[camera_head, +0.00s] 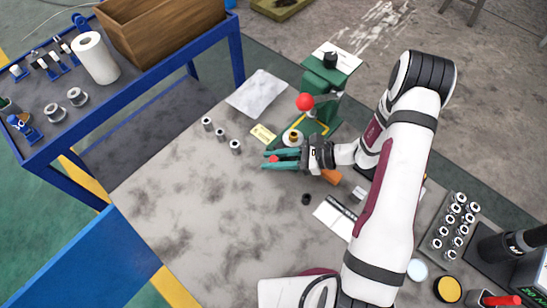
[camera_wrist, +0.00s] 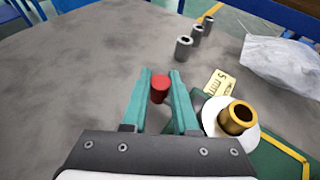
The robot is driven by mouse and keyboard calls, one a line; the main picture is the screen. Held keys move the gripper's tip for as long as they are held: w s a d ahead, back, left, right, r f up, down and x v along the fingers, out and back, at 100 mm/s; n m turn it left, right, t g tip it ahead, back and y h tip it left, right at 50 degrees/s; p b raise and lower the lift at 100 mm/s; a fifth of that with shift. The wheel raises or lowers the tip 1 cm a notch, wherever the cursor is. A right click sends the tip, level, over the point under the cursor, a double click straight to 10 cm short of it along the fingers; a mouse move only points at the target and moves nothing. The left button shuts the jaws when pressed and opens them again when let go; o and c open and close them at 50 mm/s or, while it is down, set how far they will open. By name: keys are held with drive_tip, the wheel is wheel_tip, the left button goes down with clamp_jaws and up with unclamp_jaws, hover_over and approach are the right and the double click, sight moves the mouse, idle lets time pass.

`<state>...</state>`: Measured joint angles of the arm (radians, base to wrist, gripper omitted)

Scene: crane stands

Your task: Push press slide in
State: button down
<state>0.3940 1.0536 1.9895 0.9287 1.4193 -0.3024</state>
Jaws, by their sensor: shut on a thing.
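The green press (camera_head: 318,88) stands at the table's back edge, with a red ball (camera_head: 305,101) on its lever. A white disc (camera_head: 288,136) with a brass bushing (camera_head: 294,137) sits at the press's green base; the bushing also shows in the wrist view (camera_wrist: 237,118). My gripper (camera_head: 266,160) is just in front of the press, its teal fingers pointing left. It is shut on a small red knob (camera_wrist: 160,87), left of the white disc in the wrist view. Any link between knob and press is hidden by the fingers.
Several grey metal sleeves (camera_head: 221,134) stand in a row left of the press, near a yellow label (camera_head: 262,134). A crumpled white cloth (camera_head: 258,93) lies behind them. A rack of metal parts (camera_head: 455,222) is at the right. The table's front left is clear.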

sight(294, 140)
drive_tip(key=w+d, duration=0.5)
drive_tip(key=shift+w+d, duration=0.35)
drive_tip(key=shift+d, duration=0.05)
drive_tip(key=c, duration=1)
unclamp_jaws()
drive_tip(key=shift+a, duration=0.1)
drive_tip(key=v, duration=1.6)
